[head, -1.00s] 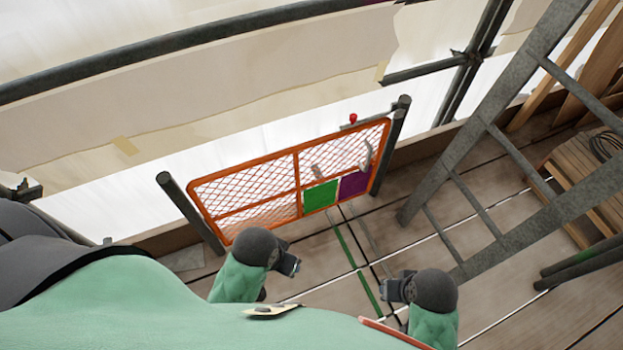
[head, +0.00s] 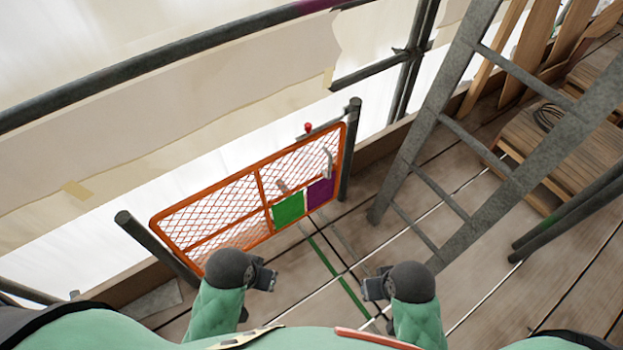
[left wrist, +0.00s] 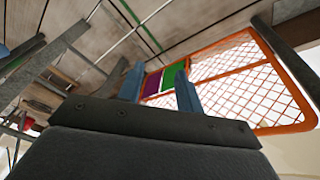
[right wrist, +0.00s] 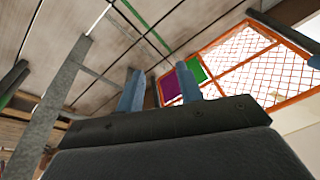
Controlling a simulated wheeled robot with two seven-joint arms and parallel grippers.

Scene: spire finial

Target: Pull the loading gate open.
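The loading gate (head: 258,172) is an orange frame with wire mesh, standing between two grey posts in the head view. It carries a green panel (head: 288,209) and a purple panel (head: 320,192). A pale grey handle (head: 328,162) is at its right end, and a red knob (head: 308,128) shows at its top near the right post (head: 350,150). My left gripper (head: 267,279) and right gripper (head: 371,288) are on my side of the gate, apart from it. Both are empty, with blue fingers spread in the left wrist view (left wrist: 158,88) and right wrist view (right wrist: 159,87).
A grey metal ladder (head: 440,120) leans to the right of the gate. Beyond it are a wooden pallet (head: 545,145) with a dark coil (head: 549,117) and leaning planks (head: 530,50). A dark rail (head: 150,70) runs behind the gate. Plank floor before the gate is mostly clear.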

